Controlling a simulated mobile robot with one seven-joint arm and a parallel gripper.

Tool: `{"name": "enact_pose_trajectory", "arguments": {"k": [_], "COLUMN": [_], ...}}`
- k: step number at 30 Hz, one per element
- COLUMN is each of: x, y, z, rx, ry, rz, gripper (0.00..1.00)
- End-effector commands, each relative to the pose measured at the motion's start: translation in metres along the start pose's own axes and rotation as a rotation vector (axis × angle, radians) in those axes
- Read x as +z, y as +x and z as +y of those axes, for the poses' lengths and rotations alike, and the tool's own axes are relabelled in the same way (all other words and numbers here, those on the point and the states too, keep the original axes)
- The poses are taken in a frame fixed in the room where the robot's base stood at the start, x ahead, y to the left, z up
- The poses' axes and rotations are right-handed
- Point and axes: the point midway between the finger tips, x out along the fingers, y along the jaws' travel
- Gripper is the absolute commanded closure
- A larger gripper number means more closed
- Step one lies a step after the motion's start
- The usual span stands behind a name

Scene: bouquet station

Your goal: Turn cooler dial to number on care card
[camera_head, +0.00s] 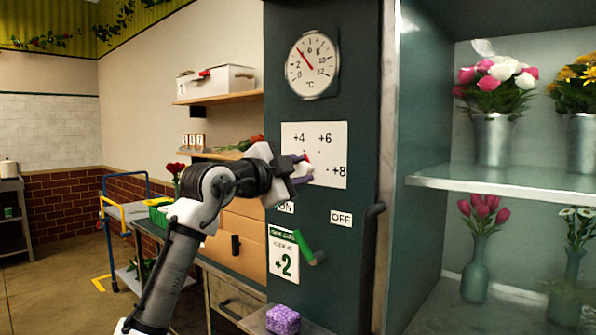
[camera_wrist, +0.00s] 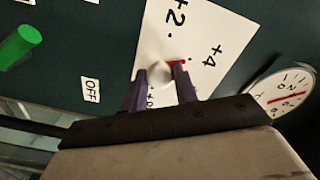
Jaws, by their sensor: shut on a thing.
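The white dial plate (camera_head: 335,160) on the dark cooler front shows +4, +6 and +8 in the head view; my gripper covers its left part. In the wrist view the plate (camera_wrist: 208,25) shows +2 and +4. My gripper (camera_head: 304,170) is shut on the pale dial knob (camera_wrist: 160,73), one purple finger on each side. The knob's red pointer (camera_wrist: 177,62) points toward the mark by +4. The care card (camera_head: 284,262), with a green header, hangs below left and reads +2.
A green-handled lever (camera_head: 304,246) sticks out below the plate, near the ON and OFF labels (camera_head: 341,218). A round gauge (camera_head: 313,65) is above, its red needle up-left. Shelves with flower vases (camera_head: 493,140) stand right. A purple block (camera_head: 283,320) lies below.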

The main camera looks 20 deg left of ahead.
Motion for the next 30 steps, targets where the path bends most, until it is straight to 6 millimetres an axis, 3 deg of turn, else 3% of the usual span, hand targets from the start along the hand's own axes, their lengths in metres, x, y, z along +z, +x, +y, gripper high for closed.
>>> {"name": "enact_pose_trajectory", "arguments": {"k": [11,30], "x": [-0.0012,-0.0011], "y": [0.0010,0.0007], "z": [-0.0005,-0.0005], "rx": [0.002,0.004], "ry": [-0.127,-0.703], "rz": [0.003,0.001], "gripper": [0.94,0.94]}}
